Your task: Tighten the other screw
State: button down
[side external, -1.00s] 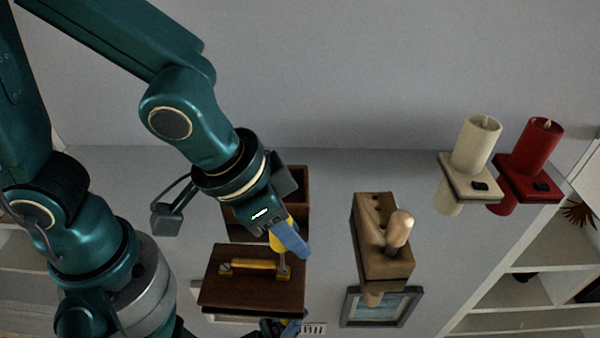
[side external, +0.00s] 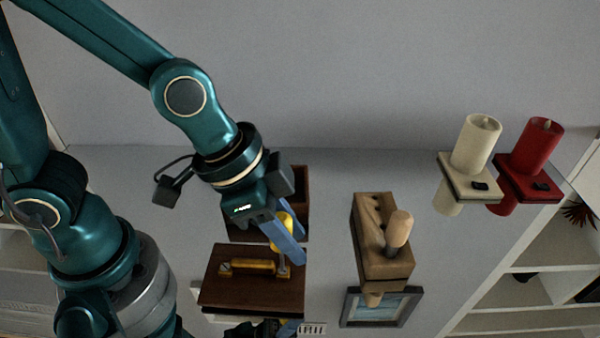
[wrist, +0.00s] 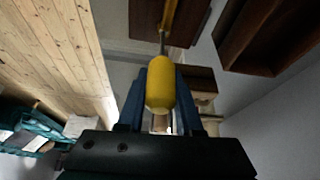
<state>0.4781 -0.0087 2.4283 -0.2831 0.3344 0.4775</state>
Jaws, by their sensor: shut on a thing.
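The dark wooden board (side external: 230,297) lies below my gripper in the side view, with a yellow bar (side external: 250,266) fixed on it. One screw (side external: 225,268) shows at the bar's left end. The bar's right end is under the screwdriver, and the screw there is hidden. The yellow-handled screwdriver (side external: 285,222) stands roughly upright over that right end. My gripper (side external: 287,246) is shut on its handle, blue fingers on either side. In the wrist view the handle (wrist: 160,88) sits between the fingers (wrist: 161,112), its grey shaft reaching toward the bar (wrist: 170,14). Tip contact is unclear.
A dark open wooden box (side external: 300,200) stands behind the board. A lighter wooden block (side external: 370,262) with holes and a wooden-handled tool (side external: 399,230) stands to the right. Cream (side external: 476,145) and red (side external: 539,145) candles are farther right. Space shows between block and candles.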

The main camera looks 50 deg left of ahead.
aim_at(290, 217)
jog(key=shift+s, duration=0.1)
dwell(0.3)
jog(key=shift+r, duration=0.45)
jog(key=shift+r, duration=0.1)
jog(key=shift+r, duration=2.95)
